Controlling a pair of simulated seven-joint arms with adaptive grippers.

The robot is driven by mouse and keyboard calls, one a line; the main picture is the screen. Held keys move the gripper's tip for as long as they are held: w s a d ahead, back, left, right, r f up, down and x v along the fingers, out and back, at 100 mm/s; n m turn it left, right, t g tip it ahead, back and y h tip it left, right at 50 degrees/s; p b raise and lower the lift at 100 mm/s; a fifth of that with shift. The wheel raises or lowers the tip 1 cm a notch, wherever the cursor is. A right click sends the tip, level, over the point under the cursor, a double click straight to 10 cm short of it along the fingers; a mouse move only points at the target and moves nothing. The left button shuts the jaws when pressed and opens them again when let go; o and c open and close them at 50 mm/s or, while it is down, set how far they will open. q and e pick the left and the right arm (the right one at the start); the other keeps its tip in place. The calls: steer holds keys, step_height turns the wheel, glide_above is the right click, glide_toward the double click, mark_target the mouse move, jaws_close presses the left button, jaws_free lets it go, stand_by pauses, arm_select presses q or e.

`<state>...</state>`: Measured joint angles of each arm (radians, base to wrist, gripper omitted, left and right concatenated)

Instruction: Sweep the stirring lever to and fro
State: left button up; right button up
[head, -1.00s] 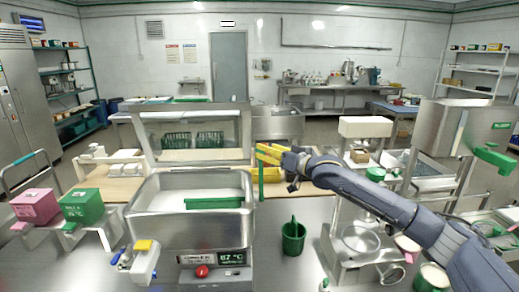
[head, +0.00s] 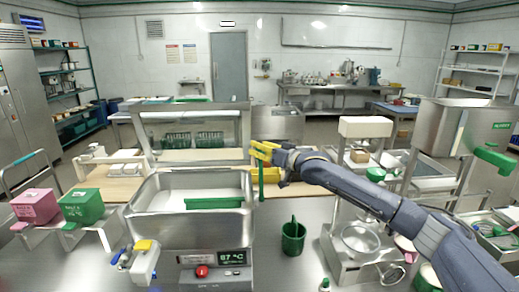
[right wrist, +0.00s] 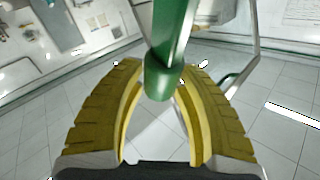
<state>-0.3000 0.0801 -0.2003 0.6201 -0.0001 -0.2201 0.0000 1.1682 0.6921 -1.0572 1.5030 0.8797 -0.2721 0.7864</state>
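The stirring lever is a green upright bar (head: 261,184) at the right rear corner of the steel tank (head: 165,233) in the head view. My right gripper (head: 263,151), with yellow fingers, is at the top of this bar. In the right wrist view the green bar (right wrist: 168,45) runs between the two yellow fingers (right wrist: 162,75), its near end between their tips. The fingers look closed against both sides of it. A green horizontal piece (head: 213,203) lies inside the tank. My left gripper is not in view.
A temperature display (head: 232,258) and red button (head: 202,271) are on the tank's front. A green cup (head: 293,237) stands to its right, beside a steel stand with a bowl (head: 360,239). Pink (head: 36,205) and green (head: 82,206) boxes stand at the left.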

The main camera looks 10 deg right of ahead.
jaws_close()
steer(key=shift+s, duration=0.1)
steer(key=s+a+r+n+t+y, duration=0.1)
steer(key=s+n+y, duration=0.3)
steer(key=s, duration=0.6)
steer(key=shift+s+a+r+n+t+y, duration=0.2)
steer(key=shift+n+t+y, duration=0.2)
steer(key=shift+n+t, duration=0.55)
